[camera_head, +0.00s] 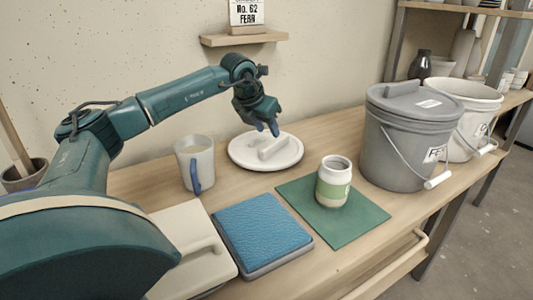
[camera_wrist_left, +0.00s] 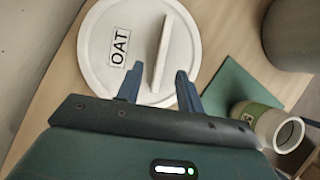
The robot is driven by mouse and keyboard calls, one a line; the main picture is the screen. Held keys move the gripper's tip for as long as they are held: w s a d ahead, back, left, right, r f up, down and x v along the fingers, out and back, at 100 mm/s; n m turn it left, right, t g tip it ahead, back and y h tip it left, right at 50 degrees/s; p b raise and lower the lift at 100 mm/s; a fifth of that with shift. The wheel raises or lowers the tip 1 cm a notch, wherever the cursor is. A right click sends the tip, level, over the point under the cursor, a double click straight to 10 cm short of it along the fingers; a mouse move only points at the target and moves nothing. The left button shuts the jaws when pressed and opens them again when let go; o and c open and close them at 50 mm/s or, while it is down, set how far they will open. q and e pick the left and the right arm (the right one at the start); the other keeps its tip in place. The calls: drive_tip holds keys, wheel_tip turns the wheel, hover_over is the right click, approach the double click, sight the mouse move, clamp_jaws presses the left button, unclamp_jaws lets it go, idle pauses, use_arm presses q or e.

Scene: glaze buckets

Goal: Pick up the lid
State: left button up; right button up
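A round white lid (camera_head: 240,153) with a raised bar handle lies on the wooden table near the wall. In the left wrist view the lid (camera_wrist_left: 98,62) carries a label reading OAT, and its bar handle (camera_wrist_left: 163,58) runs lengthwise ahead of my fingers. My left gripper (camera_head: 267,132) is just above the lid's handle. Contact cannot be told. My right gripper is not in view.
A grey lidded bucket (camera_head: 395,150) and an open white bucket (camera_head: 465,122) stand at the right. A jar (camera_head: 333,190) sits on a green mat (camera_head: 345,228). A mug (camera_head: 196,160) stands left of the lid, a blue pad (camera_head: 262,230) in front.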

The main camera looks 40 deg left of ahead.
sight(275, 142)
use_arm(q)
drive_tip(key=shift+b+x, duration=1.05)
drive_tip(key=shift+x, duration=2)
drive_tip(key=shift+w+d, duration=0.1)
drive_tip(key=shift+d, duration=0.05)
clamp_jaws()
drive_tip(key=shift+r, duration=0.1)
